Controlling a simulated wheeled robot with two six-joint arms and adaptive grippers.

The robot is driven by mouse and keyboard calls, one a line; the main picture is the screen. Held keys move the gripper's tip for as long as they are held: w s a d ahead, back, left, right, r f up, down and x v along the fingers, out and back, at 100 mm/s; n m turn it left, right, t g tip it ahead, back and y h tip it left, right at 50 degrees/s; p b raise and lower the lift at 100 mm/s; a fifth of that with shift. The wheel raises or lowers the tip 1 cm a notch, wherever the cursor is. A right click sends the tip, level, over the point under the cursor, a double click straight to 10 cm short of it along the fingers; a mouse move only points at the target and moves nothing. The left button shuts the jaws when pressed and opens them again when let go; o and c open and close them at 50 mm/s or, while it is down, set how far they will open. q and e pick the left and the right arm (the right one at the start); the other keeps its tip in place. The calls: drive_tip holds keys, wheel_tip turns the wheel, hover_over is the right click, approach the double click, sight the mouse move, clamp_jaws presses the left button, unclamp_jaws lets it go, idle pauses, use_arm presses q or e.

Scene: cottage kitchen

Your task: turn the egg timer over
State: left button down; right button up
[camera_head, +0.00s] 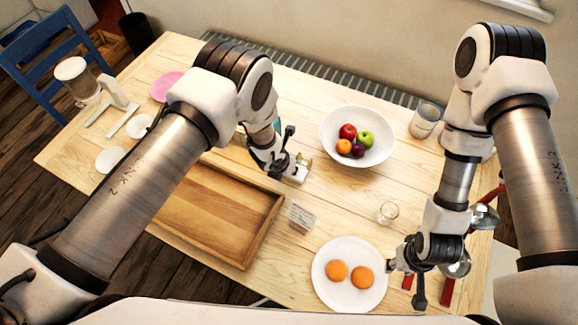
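A small pale and tan object (303,166), probably the egg timer, is at the fingertips of my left gripper (293,166), over the middle of the table. It is small and partly hidden by the gripper, so I cannot tell its tilt, whether it touches the table, or whether the fingers are closed on it. My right gripper (398,265) is low at the front right, just right of the white plate. Its fingers are too small and dark to tell whether they are open or shut.
A fruit bowl (327,142), a small clear glass (388,214) and a printed card (301,217) stand around the middle. A wooden tray (262,238) lies left; a plate (337,300) with two orange pieces is in front. Red-handled utensils (447,291) lie beside my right gripper.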

use_arm(q)
drive_tip(key=c, duration=1)
unclamp_jaws()
drive_tip(key=shift+o, duration=0.2)
